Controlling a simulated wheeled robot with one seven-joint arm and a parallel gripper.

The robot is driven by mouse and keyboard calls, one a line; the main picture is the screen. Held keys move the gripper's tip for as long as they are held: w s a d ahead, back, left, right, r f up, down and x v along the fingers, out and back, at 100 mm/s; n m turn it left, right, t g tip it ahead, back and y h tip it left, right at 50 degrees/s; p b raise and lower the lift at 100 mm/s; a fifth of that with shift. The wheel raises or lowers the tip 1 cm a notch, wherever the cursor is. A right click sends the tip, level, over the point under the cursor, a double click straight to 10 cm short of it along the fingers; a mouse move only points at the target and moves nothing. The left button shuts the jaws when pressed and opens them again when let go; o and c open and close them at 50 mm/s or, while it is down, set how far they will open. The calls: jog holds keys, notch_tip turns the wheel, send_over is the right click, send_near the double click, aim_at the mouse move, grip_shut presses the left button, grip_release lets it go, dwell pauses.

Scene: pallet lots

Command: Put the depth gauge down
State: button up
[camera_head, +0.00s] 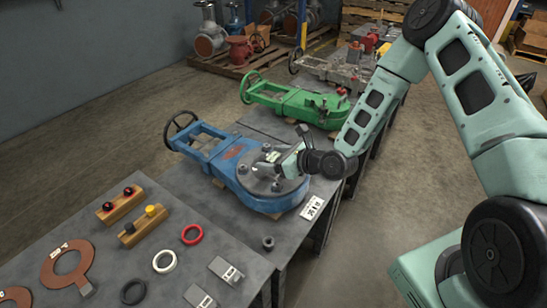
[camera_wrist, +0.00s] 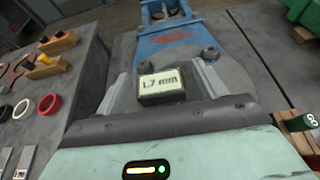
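The depth gauge (camera_wrist: 162,86) is a small dark block with a lit display reading 1.7 mm in the wrist view. In the head view my gripper (camera_head: 276,165) is low over the round grey flange of the blue valve (camera_head: 231,172). The valve lies flat on the grey table (camera_head: 204,205) and also shows ahead in the wrist view (camera_wrist: 212,52). Whether the gauge's underside touches the flange is hidden.
A white marked tag (camera_head: 312,207) and a nut (camera_head: 268,242) lie near the table's right edge. Left are wooden blocks with knobs (camera_head: 142,225), a red ring (camera_head: 192,234), white and black rings, and copper-coloured gaskets (camera_head: 67,264). A green valve (camera_head: 296,102) lies behind.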

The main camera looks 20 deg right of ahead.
jog(key=shift+r, duration=0.2)
jog(key=v, duration=1.1)
jog(key=s+a+r+m+g+h, duration=0.2)
jog(key=s+m, duration=0.6)
jog(key=m, duration=0.4)
jog(key=s+a+r+m+g+h, duration=0.2)
jog(key=s+a+r+m+g, duration=0.3)
jog(key=s+r+m, duration=0.3)
jog(key=s+a+r+m+g+h, duration=0.3)
jog(key=s+m, duration=0.6)
jog(key=m, duration=0.6)
notch_tip(320, 180, up, 2)
jog(key=shift+s+a+r+m+g, duration=0.2)
jog(key=shift+a+m+g, duration=0.15)
jog(key=shift+a, duration=0.75)
